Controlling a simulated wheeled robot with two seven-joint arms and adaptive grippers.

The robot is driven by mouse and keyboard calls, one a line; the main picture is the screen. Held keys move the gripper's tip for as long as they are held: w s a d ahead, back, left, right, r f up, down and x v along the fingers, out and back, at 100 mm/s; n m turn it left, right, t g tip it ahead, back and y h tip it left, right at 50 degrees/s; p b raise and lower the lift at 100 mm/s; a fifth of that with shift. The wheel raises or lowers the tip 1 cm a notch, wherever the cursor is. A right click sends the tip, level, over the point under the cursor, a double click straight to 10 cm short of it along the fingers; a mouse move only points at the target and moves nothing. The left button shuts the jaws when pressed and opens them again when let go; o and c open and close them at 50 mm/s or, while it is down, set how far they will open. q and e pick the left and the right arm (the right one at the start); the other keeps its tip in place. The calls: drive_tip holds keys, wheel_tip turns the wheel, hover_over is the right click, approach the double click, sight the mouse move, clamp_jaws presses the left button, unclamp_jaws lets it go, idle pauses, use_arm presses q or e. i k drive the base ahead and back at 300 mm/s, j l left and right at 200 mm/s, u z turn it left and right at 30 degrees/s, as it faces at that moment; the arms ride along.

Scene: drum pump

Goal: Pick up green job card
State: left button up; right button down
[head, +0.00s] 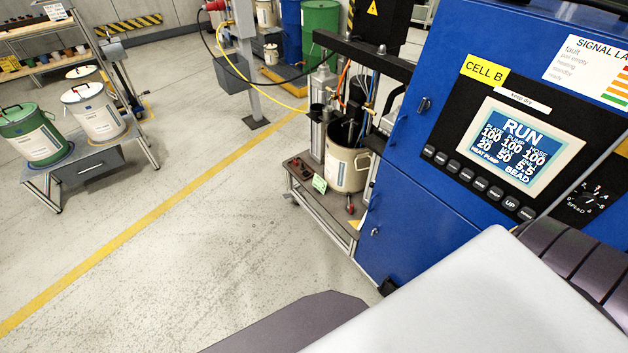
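A small green card (320,184) with a pale face stands or leans at the front of the drum pump's low platform (304,197). It is in the middle of the head view, just in front of a cream drum (345,168). Its print is too small to read. Neither of my grippers is in view, so their distance from the card cannot be told. Parts of my own body fill the bottom right.
A blue control cabinet (412,200) with a lit screen (524,150) stands close on the right. A grey cart (98,152) with green and white drums is at left. A grey post (247,60) stands behind. The floor between cart and pump is clear.

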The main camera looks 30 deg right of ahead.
sight(320, 186)
drive_tip(key=i, duration=3.45)
drive_tip(key=z, duration=2.25)
